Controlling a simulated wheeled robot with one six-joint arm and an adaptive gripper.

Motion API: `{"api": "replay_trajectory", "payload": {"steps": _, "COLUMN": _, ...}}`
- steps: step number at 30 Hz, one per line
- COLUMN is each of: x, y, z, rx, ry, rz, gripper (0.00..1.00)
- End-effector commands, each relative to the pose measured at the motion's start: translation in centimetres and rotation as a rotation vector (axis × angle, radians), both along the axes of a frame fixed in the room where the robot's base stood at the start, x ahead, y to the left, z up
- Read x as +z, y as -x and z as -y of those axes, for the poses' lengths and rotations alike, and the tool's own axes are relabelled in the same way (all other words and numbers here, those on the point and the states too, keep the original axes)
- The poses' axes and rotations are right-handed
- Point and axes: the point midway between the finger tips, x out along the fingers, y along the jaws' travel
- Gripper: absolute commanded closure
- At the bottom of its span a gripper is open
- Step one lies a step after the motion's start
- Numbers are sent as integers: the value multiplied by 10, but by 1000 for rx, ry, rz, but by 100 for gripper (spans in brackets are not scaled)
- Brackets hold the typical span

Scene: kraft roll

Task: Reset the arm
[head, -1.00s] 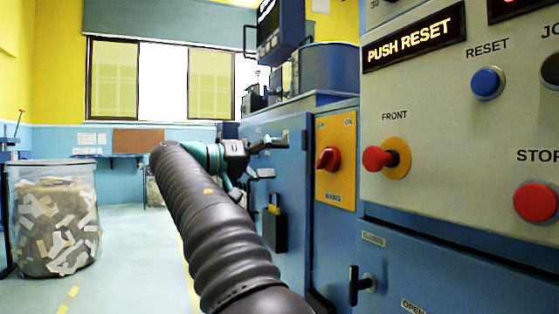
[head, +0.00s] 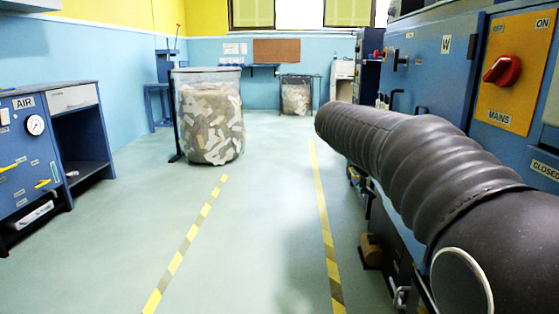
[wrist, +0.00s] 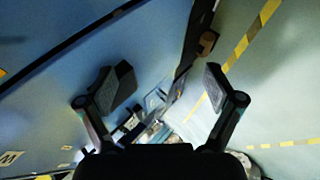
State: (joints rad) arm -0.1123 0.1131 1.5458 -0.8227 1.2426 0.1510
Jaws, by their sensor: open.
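My arm in its dark ribbed sleeve reaches forward along the right side in the head view, and it hides my gripper there. In the wrist view my gripper (wrist: 168,88) is open, its two fingers wide apart with nothing between them. A blue machine cabinet surface (wrist: 60,100) lies beyond the left finger, and the floor shows beyond the right finger. The head view shows the blue cabinet (head: 428,72) with a red mains switch (head: 502,70) on a yellow plate.
A clear bin of paper scraps (head: 209,118) stands ahead on the left, and a smaller one (head: 296,96) farther back. A blue air bench (head: 88,125) stands at the left. The floor between the yellow-black stripes (head: 185,248) is open. A brown block (head: 371,250) lies low beside the machine.

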Motion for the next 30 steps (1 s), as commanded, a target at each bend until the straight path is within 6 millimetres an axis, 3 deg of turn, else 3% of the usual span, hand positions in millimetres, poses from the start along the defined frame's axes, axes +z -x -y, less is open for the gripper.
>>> {"api": "replay_trajectory", "payload": {"steps": 3, "x": -31, "y": 46, "z": -20, "rx": 59, "ry": -162, "rz": -45, "gripper": 8}}
{"api": "replay_trajectory", "payload": {"steps": 9, "x": -74, "y": 127, "z": -55, "rx": 105, "ry": -416, "rz": -64, "gripper": 8}}
{"api": "replay_trajectory", "payload": {"steps": 21, "x": -118, "y": 272, "z": -99, "rx": 52, "ry": -758, "rz": 17, "gripper": 8}}
{"api": "replay_trajectory", "payload": {"steps": 25, "x": -115, "y": 300, "z": -99, "rx": 43, "ry": -782, "rz": 54, "gripper": 8}}
{"api": "replay_trajectory", "payload": {"steps": 30, "x": -94, "y": 309, "z": -95, "rx": 58, "ry": -778, "rz": 121, "gripper": 8}}
